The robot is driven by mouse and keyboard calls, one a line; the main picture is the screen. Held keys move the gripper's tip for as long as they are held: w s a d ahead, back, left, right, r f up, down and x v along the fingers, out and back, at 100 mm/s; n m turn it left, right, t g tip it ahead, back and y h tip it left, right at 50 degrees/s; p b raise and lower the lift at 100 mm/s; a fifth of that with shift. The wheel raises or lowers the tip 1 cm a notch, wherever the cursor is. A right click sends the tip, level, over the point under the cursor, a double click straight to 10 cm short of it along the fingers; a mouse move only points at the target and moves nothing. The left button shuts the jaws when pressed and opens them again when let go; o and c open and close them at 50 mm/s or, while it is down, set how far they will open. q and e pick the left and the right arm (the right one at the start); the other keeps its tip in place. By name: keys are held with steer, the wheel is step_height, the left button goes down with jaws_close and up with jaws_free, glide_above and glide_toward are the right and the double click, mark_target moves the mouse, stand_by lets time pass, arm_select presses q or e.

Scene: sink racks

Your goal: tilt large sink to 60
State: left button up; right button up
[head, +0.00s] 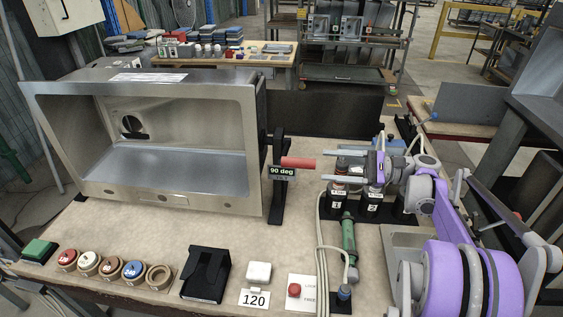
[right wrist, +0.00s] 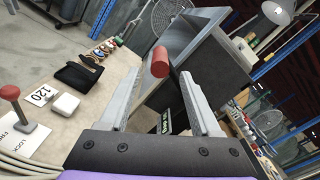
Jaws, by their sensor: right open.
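The large metal sink (head: 165,190) stands tipped on the left of the table, its open basin facing me. It also shows in the right wrist view (right wrist: 192,38). At its right side is a black stand (head: 279,195) with a "90 deg" label (head: 283,171). A red cylindrical handle (head: 298,163) sticks out to the right there. My right gripper (head: 323,166) is open, its fingers pointing left at the handle's end. In the right wrist view the handle (right wrist: 160,62) appears just beyond and between the fingertips (right wrist: 163,76), not gripped. My left gripper is out of view.
Black-based bottles numbered 1 and 2 (head: 337,196) stand below my right gripper. A green tool (head: 349,238) and hoses lie nearer.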

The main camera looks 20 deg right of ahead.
mark_target(285, 162)
steer(key=p+x, duration=0.1)
steer(key=x, duration=0.9)
steer(key=shift+w+a, duration=0.15)
steer(key=shift+w, duration=0.05)
steer(key=shift+c, duration=0.2)
jaws_close()
stand_by(1.0)
